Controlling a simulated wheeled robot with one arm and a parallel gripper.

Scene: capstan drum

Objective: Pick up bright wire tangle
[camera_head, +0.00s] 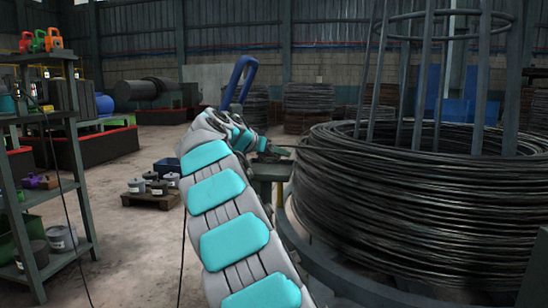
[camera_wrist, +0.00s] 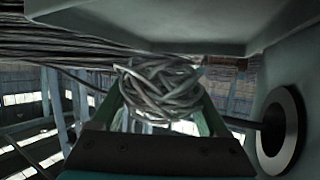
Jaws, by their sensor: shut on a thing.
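The bright wire tangle (camera_wrist: 160,86) is a rounded knot of silvery wire in the middle of the wrist view. My gripper (camera_wrist: 162,104) is shut on it, with one green-grey finger on each side. Strands of wire run off to the upper left behind the tangle. In the head view my arm reaches forward, and my gripper (camera_head: 275,152) is small and dark at its far end, left of the coil. The tangle cannot be made out in the head view.
A large coil of dark wire (camera_head: 410,195) on an upright-barred drum fills the right. A shelf rack (camera_head: 50,170) stands at the left. A low pallet with several pots (camera_head: 150,198) sits on the floor between. A dark metal surface (camera_wrist: 150,25) hangs close above the tangle.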

